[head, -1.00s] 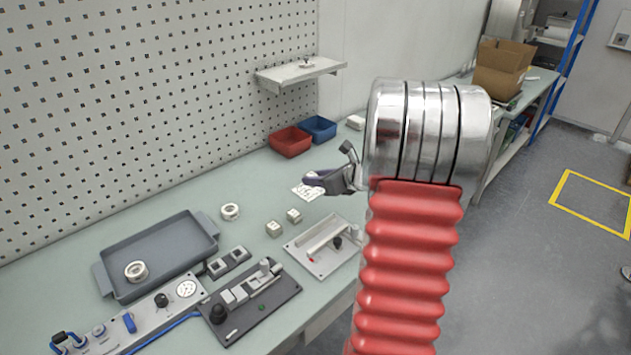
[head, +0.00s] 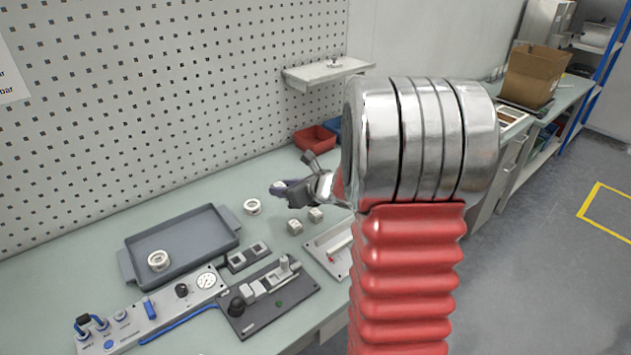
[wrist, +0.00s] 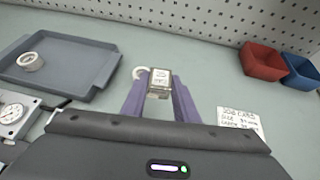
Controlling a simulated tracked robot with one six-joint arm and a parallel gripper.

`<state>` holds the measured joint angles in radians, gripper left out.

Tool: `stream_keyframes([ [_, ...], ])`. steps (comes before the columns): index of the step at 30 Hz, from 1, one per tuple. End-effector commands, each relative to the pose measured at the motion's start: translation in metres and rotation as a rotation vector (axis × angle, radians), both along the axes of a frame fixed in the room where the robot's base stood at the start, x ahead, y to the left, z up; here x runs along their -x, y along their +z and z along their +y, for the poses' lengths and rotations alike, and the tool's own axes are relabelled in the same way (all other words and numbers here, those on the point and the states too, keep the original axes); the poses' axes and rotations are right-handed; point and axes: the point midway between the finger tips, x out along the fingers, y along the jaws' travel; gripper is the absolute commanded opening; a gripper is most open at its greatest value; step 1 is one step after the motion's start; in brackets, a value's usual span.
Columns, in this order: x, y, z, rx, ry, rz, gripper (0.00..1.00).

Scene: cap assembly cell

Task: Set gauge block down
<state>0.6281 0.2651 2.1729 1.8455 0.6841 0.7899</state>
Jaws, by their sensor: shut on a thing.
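My gripper (wrist: 159,95) shows purple fingers in the wrist view, shut on a small metallic gauge block (wrist: 160,79) with dark markings. The block sits between the fingertips, above the bench. In the head view my gripper (head: 279,188) is over the bench, behind the two small pale blocks (head: 294,226) (head: 316,214) and to the right of a white ring (head: 252,206). The held block cannot be made out clearly there. A dark two-socket holder (head: 248,257) lies between the grey tray (head: 127,263) and the black fixture plate (head: 300,291).
The tray holds another white ring (head: 158,261). A gauge panel (head: 132,328) stands in front. A light plate (head: 325,252) lies right of the fixture, partly behind my arm. Red (wrist: 262,62) and blue (wrist: 301,70) bins and a written card (wrist: 240,120) lie to the right.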

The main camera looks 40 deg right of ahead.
Motion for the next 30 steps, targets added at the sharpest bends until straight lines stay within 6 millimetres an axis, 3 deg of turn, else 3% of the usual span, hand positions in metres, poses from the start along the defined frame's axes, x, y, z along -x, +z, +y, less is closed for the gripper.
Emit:
stream_keyframes([
  [1,-0.004,0.0,0.021,0.0,0.018,-0.002,0.0],
  [9,-0.007,-0.006,0.114,-0.001,0.082,-0.001,0.0],
  [18,0.01,-0.018,0.202,-0.002,0.146,-0.001,0.0],
  [23,0.018,-0.021,0.222,0.0,0.162,-0.002,0.0],
  [30,0.019,-0.022,0.225,-0.001,0.163,-0.002,0.0],
])
